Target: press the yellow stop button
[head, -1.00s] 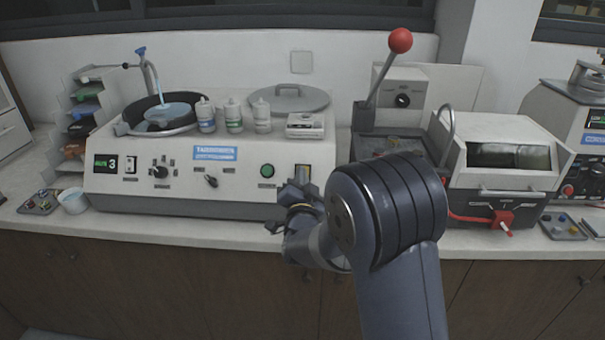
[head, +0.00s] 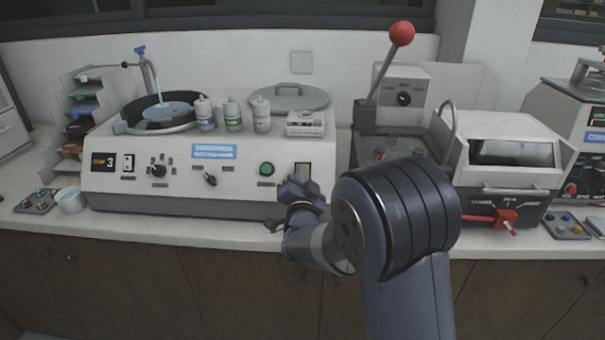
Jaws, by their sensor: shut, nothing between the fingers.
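My gripper (head: 299,190) is shut and empty, in front of the right end of the white polishing machine's (head: 130,190) front panel. Just above the gripper is a small panel with a yellowish edge (head: 302,170), partly covered by it. I cannot make out a distinct yellow button there; the gripper hides the area below, and I cannot tell whether it touches the panel. A round green button (head: 267,169) is just left of it. The machine's small display (head: 103,162) shows an amber 3.
The lever with a red ball (head: 401,33) rises behind my arm. A white-lidded machine (head: 510,150) with a red handle stands at the right. Bottles (head: 232,115) stand on the polishing machine.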

